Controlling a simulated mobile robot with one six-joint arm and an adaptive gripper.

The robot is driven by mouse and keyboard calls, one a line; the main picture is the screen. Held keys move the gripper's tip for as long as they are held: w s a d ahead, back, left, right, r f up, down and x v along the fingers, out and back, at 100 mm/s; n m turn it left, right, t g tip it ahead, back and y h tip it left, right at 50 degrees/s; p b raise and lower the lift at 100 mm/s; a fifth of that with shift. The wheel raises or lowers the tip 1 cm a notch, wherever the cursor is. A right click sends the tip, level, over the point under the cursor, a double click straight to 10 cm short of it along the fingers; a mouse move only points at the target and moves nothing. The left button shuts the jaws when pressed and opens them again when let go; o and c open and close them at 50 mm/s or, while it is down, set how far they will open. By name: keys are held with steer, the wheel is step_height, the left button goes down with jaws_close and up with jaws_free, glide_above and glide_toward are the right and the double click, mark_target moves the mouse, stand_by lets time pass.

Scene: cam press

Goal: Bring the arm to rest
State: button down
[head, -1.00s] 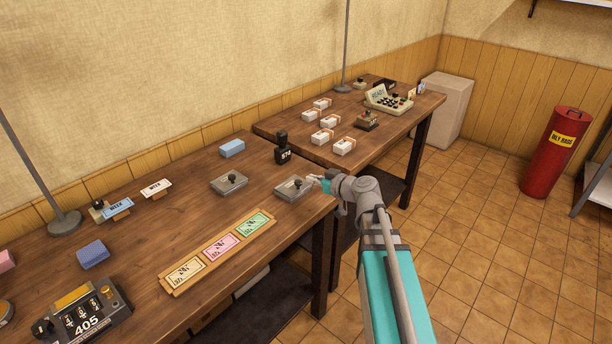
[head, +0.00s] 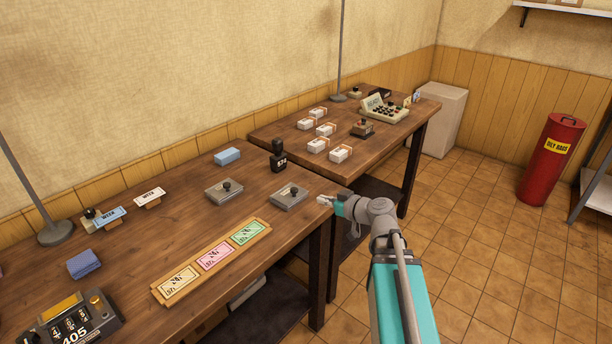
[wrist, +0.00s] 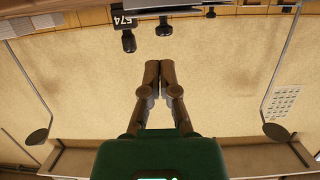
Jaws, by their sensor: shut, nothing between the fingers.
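My gripper (head: 325,202) is at the right end of the near table (head: 140,240) in the head view, just right of a grey plate with a dark knob (head: 289,196). It appears apart from that plate. In the wrist view my gripper (wrist: 160,66) has its two fingers together, with nothing between them. The wrist view faces the wall and looks upside down. My arm extends from the lower right of the head view.
A black stamp (head: 278,156) and a second grey knobbed plate (head: 224,191) stand nearby. A tray of coloured tickets (head: 212,262) lies at the table's front. The far table (head: 290,131) holds several white bundles.

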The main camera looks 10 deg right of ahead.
steer(key=s+a+f+g+p, duration=0.1)
steer(key=s+a+g, duration=0.1)
steer(key=s+a+f+m+g+h+p, duration=0.1)
steer(key=s+a+g+p, duration=0.1)
steer(key=s+a+f+g+p, duration=0.1)
steer(key=a+g+p, duration=0.1)
steer(key=shift+s+a+f+m+g+h, duration=0.15)
steer(key=shift+s+a+m+g+h, duration=0.15)
steer(key=shift+s+h, duration=0.1)
steer(key=s+d+m+g+h+p, duration=0.2)
steer(key=s+m+g+h+p, duration=0.3)
steer(key=s+h, duration=0.2)
steer(key=shift+s+g+p, duration=0.3)
steer(key=shift+s+p, duration=0.1)
steer(key=shift+s, duration=0.6)
